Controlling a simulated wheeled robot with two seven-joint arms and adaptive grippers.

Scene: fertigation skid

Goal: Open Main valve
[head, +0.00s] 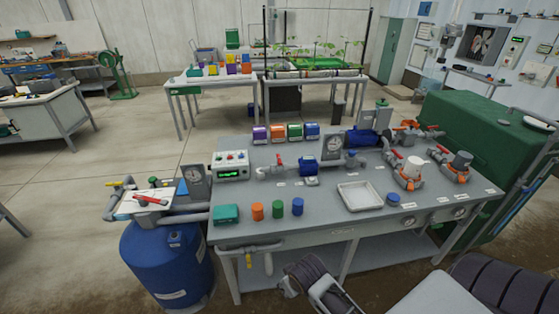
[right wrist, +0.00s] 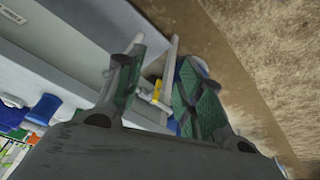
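Several valves show in the head view, and their labels are too small to read, so I cannot tell which is the Main valve. A yellow-handled valve (head: 248,260) hangs on grey piping under the bench's front left corner. In the right wrist view a yellow handle (right wrist: 155,92) shows between the fingers, seemingly the same one, apart from them. A red-handled valve (head: 279,161) stands on the bench, and a red lever (head: 150,200) lies on the white board above the blue tank. My right gripper (head: 290,282) is open and empty before the bench; its green-padded fingers show in the right wrist view (right wrist: 160,55). My left gripper is out of view.
The grey bench (head: 325,220) carries a white tray (head: 360,196), small coloured caps, a control box (head: 230,166) and orange-collared valves (head: 409,173). The blue tank (head: 165,262) stands left of it, a green tank (head: 480,130) at right.

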